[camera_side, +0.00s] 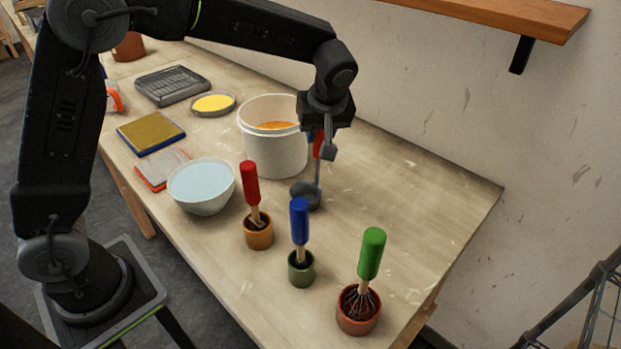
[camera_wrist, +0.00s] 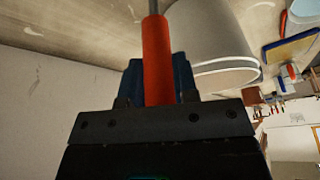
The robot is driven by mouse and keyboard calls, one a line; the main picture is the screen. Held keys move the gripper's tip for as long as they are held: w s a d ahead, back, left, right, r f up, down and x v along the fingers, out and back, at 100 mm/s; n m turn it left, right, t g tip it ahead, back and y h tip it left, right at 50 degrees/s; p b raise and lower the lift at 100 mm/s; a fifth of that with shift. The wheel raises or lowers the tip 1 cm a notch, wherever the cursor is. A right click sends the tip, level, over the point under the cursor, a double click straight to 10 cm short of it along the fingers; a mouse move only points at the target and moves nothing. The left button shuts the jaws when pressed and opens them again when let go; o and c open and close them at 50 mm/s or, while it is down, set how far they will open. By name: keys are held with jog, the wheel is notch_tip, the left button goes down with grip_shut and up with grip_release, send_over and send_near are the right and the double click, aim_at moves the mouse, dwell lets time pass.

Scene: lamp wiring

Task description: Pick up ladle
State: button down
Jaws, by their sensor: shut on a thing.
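The ladle (camera_side: 306,192) has a red handle, a thin grey shaft and a dark grey bowl. It hangs upright, bowl down, from my gripper (camera_side: 320,140). The bowl is just right of the white bucket and partly hidden behind a blue-handled tool; I cannot tell whether it touches the table. In the wrist view, the ladle's red handle (camera_wrist: 157,58) is clamped between the blue fingers of my gripper (camera_wrist: 158,82), and the shaft runs out of the top edge.
The white bucket (camera_side: 275,155) with orange contents stands close left of the ladle. A light blue bowl (camera_side: 201,187) and small pots holding red-, blue- and green-handled tools (camera_side: 371,252) stand in front. The table (camera_side: 420,205) is clear to the right. A wooden shelf (camera_side: 500,12) is above.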

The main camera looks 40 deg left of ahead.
jog(key=shift+r, duration=0.1)
notch_tip(320, 180, up, 10)
jog(key=s+a+r+n+g, duration=0.1)
jog(key=s+a+r+n, duration=0.15)
jog(key=s+a, duration=0.7)
jog(key=s+a+n+g, duration=0.1)
jog(key=s+a+n, duration=0.2)
jog(key=s+a, duration=0.5)
notch_tip(320, 180, down, 11)
jog(key=shift+w+y, duration=0.3)
jog(key=shift+r, duration=0.15)
dwell(1.5)
notch_tip(320, 180, up, 8)
dwell(1.2)
dwell(0.7)
